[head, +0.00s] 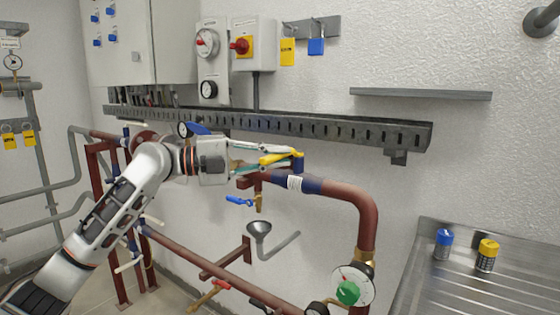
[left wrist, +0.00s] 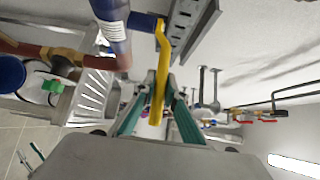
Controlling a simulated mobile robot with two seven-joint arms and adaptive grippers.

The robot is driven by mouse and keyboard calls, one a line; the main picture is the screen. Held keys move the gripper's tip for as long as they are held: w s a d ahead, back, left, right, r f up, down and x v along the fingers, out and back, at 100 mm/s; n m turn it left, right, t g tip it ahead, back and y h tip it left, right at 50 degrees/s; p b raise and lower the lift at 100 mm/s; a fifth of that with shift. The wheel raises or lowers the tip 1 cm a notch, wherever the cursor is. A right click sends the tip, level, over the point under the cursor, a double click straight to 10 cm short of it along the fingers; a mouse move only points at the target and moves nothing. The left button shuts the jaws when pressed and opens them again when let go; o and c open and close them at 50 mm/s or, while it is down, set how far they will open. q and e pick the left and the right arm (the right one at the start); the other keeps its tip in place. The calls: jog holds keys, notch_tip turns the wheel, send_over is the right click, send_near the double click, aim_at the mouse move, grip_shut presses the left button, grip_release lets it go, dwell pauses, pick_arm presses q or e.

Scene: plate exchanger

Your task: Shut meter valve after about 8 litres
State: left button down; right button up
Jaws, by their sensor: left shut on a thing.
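My left gripper (head: 268,161) is shut on the yellow lever handle (head: 276,158) of a valve on the red-brown pipe. The lever's blue pivot end (head: 298,161) stands above the pipe's blue sleeve. In the left wrist view the yellow handle (left wrist: 162,65) runs down between the fingers (left wrist: 158,108). The handle lies roughly along the pipe in the head view. The round meter (head: 352,287) with a white dial, red needle and green centre sits low on the pipe; its figures are too small to read. My right gripper is not in view.
A blue-handled tap (head: 240,201) hangs below the pipe, over a grey funnel (head: 259,228). A slotted grey cable duct (head: 330,131) runs close above the gripper. A steel drainer (head: 420,275) with a blue-capped and a yellow-capped container stands at right.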

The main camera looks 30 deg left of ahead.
pick_arm(q)
jog(key=shift+a, duration=0.2)
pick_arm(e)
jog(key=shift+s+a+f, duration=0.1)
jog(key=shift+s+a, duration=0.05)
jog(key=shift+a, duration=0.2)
pick_arm(q)
jog(key=c, duration=2.1)
grip_release()
jog(key=shift+a, duration=0.1)
jog(key=v, duration=1.2)
jog(key=shift+w+a, duration=0.1)
jog(key=shift+w, duration=0.05)
jog(key=shift+f, duration=0.1)
